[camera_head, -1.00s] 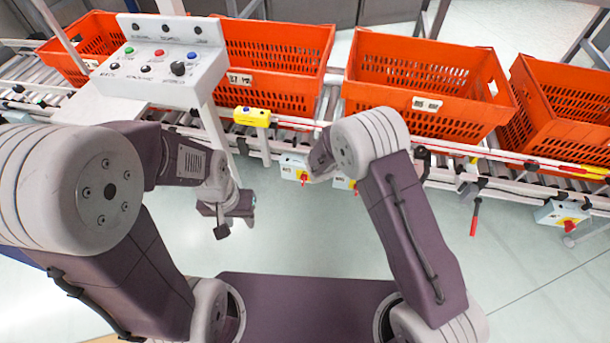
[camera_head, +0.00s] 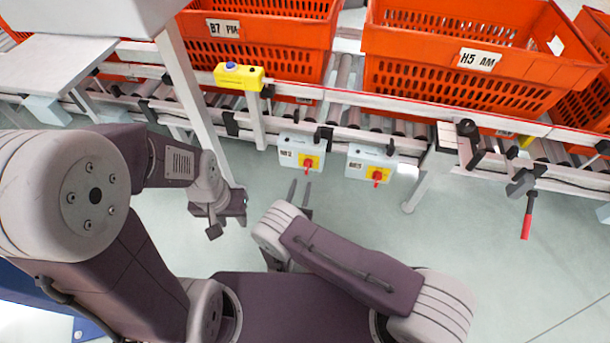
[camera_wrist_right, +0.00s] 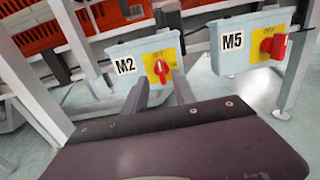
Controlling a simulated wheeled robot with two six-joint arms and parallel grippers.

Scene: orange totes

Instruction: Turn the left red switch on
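The left red switch (camera_head: 308,166) is a red knob on a yellow plate on the pale box marked M2 (camera_wrist_right: 125,66), under the conveyor rail. In the right wrist view its knob (camera_wrist_right: 161,70) points roughly upright. My right gripper (camera_head: 299,188) is open and empty, its two fingers pointing toward the M2 box from just in front. In the right wrist view the fingers (camera_wrist_right: 158,93) stand either side of the knob's line of sight; contact cannot be told. My left gripper (camera_head: 228,216) hangs left of it, away from the switches; its opening is unclear.
A second red switch (camera_head: 377,175) sits on the neighbouring box marked M5 (camera_wrist_right: 232,40). Orange totes (camera_head: 478,58) stand on the roller conveyor. A white post (camera_head: 192,100) stands left of the boxes. A red-handled lever (camera_head: 527,215) hangs at right. The floor below is open.

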